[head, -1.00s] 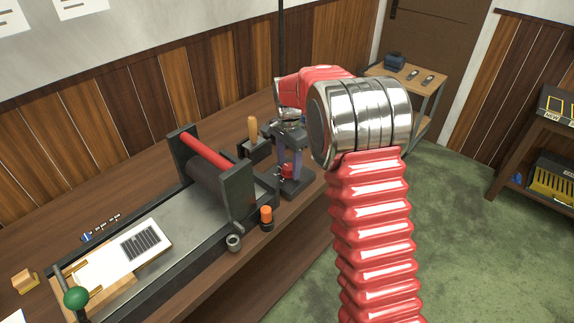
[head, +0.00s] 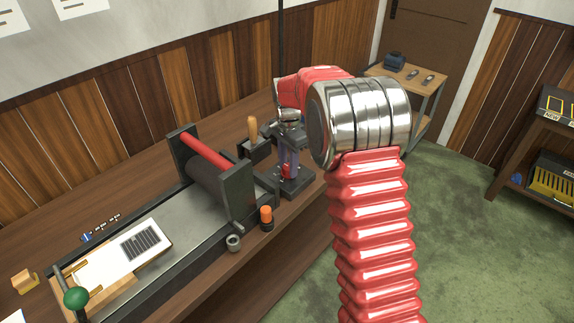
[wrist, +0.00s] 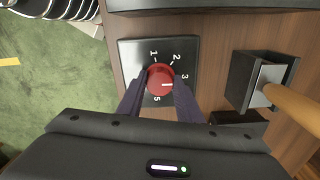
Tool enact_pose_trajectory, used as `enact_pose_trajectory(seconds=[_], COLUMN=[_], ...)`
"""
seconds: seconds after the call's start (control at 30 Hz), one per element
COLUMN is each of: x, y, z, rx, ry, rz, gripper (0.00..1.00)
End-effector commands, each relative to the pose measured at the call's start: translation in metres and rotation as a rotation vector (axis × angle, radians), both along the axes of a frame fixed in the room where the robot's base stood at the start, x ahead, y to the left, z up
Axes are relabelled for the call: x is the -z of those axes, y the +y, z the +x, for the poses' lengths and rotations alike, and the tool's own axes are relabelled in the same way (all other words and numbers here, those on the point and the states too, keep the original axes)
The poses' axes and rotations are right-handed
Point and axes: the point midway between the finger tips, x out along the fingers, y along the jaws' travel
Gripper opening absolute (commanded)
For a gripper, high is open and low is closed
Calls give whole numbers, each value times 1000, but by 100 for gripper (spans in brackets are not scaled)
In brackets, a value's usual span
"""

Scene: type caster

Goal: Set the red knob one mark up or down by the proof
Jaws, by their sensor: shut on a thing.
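The red knob (wrist: 160,80) sits on a dark square dial plate (wrist: 130,55) with white numbers; 1, 2, 3 and 5 show, and the place between 3 and 5 is covered by a finger. The knob's white line points right, close to the 3 or just below it. My gripper (wrist: 160,92) is shut on the knob, one dark finger at each side. In the head view my gripper (head: 288,166) reaches down to the dial, and the knob shows only in part. The proof (head: 107,256), a white sheet with a dark striped block, lies on the press bed.
The press roller (head: 205,150) with its dark side frames stands left of my gripper. An orange-capped item (head: 266,214) and a metal ring (head: 233,242) are near the bench edge. In the wrist view, a dark block with a wooden handle (wrist: 290,105) stands right of the dial.

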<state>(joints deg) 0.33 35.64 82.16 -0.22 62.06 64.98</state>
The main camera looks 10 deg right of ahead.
Motion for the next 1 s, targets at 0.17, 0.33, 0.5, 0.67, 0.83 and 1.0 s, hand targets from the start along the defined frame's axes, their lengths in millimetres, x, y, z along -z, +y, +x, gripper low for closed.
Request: enact_pose_trajectory(seconds=[0.17, 0.33, 0.5, 0.67, 0.83, 1.0], x=[0, 0, 0, 0, 0, 0], y=[0, 0, -1, -1, -1, -2], z=[-1, -1, -1, -1, -2, -2], rx=[-18, -70, -164, -288, -440, -592], ry=[3, 5, 6, 6, 7, 6], rz=[5, 4, 4, 4, 3, 3], gripper=[10, 10, 10, 10, 10, 10])
